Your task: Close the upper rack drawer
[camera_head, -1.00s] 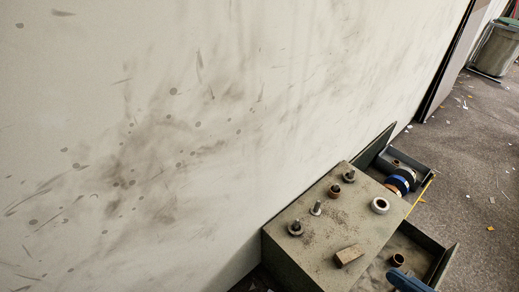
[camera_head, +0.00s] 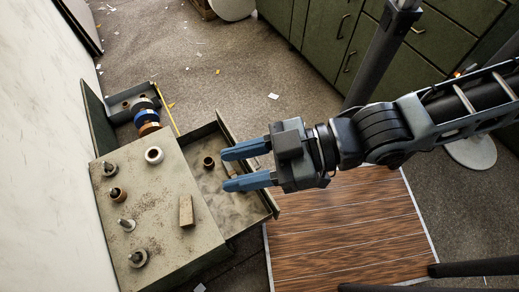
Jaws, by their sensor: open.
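The grey-green metal rack (camera_head: 163,185) stands against the pale wall at the left, seen from above. Its drawer (camera_head: 226,203) is pulled out to the right, and its front panel stands clear of the rack body. Inside the drawer lie a small brown ring (camera_head: 208,162) and a pale block, partly hidden by a finger. Whether another drawer lies beneath is hidden. My gripper (camera_head: 224,170) has its two blue fingers apart and empty. They point left, over the drawer's front panel and interior in the picture. I cannot tell their height or whether they touch it.
Several studs and rings and a tan block (camera_head: 186,212) stand on the rack's top. A side tray (camera_head: 122,104) with coloured rings adjoins its far end. A wood-patterned panel (camera_head: 345,235) lies right of the drawer. Green cabinets (camera_head: 330,40) stand at the back.

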